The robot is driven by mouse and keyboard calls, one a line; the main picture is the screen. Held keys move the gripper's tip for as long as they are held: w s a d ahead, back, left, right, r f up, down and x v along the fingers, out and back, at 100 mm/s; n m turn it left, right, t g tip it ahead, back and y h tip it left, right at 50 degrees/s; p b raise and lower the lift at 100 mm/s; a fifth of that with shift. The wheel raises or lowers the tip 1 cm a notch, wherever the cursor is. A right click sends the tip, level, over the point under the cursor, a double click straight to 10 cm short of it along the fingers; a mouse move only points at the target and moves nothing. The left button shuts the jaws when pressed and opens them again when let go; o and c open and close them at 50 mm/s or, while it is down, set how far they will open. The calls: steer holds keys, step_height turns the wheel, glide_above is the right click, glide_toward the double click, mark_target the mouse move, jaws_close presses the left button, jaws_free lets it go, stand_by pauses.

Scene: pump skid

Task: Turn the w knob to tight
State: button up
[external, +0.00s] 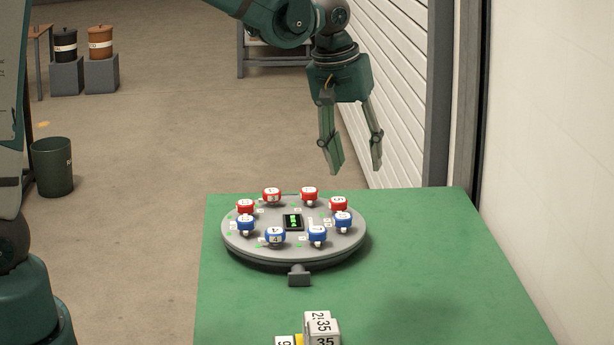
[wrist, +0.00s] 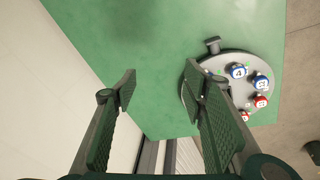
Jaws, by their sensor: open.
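A round grey panel (external: 262,252) stands on the green table (external: 420,260), with several red and blue knobs in a ring on its top. A red knob (external: 309,193) is at the back and a blue knob (external: 275,236) is at the front; the blue knob marked 4 also shows in the wrist view (wrist: 238,71). I cannot tell which knob is w. A small display (external: 293,222) with green marks is in the middle. My gripper (external: 357,168) is open and empty, above and behind the panel, apart from all knobs. In the wrist view my gripper (wrist: 160,84) partly hides the panel.
Numbered blocks (external: 322,330) stand at the table's front edge. A white wall (external: 548,150) and a shuttered door (external: 390,90) lie to the right. A dark bin (external: 53,167) stands on the floor at left. The table right of the panel is clear.

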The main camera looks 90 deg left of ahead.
steer(key=w+a+f+n+g+p, duration=0.1)
steer(key=a+f+n, duration=0.1)
steer(key=a+f, duration=0.35)
steer(key=w+a+f+n+p, duration=0.1)
steer(key=w+a+f+n, duration=0.1)
steer(key=a, duration=0.7)
steer(key=n+g+h+p, duration=0.1)
steer(key=n+p, duration=0.1)
steer(key=n, duration=0.1)
glide_toward(343, 216)
steer(key=shift+w+d, duration=0.25)
steer(key=shift+s+a+f, duration=0.15)
steer(key=shift+a+f, duration=0.2)
steer(key=shift+f, duration=0.05)
steer(key=shift+f, duration=0.2)
steer(key=shift+f, duration=3.7)
steer(key=c, duration=0.9)
